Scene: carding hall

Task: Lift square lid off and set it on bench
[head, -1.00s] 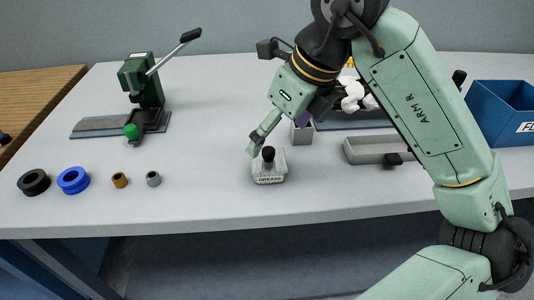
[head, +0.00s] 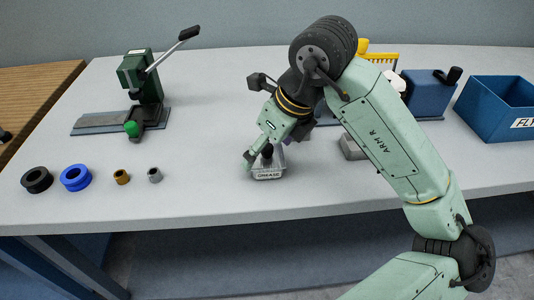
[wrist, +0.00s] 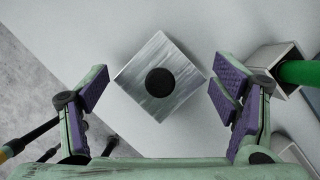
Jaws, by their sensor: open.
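The square metal lid (wrist: 151,92) with a round black knob (wrist: 160,81) shows between my open fingers in the wrist view, turned like a diamond relative to them. In the head view the lid sits on a small box labelled GREASE (head: 268,174) near the bench's front edge. My gripper (head: 264,157) is tilted down at the box, its fingers around the knob region and partly hiding the lid. In the wrist view my gripper (wrist: 160,95) is open, with a gap between each purple pad and the lid. The bench (head: 210,195) is light grey.
Left of the box lie a grey bush (head: 154,175), a brass bush (head: 121,177), a blue ring (head: 75,178) and a black ring (head: 37,180). A green lever press (head: 142,78) stands behind them. A metal holder (wrist: 272,62) with a green rod is close on the right.

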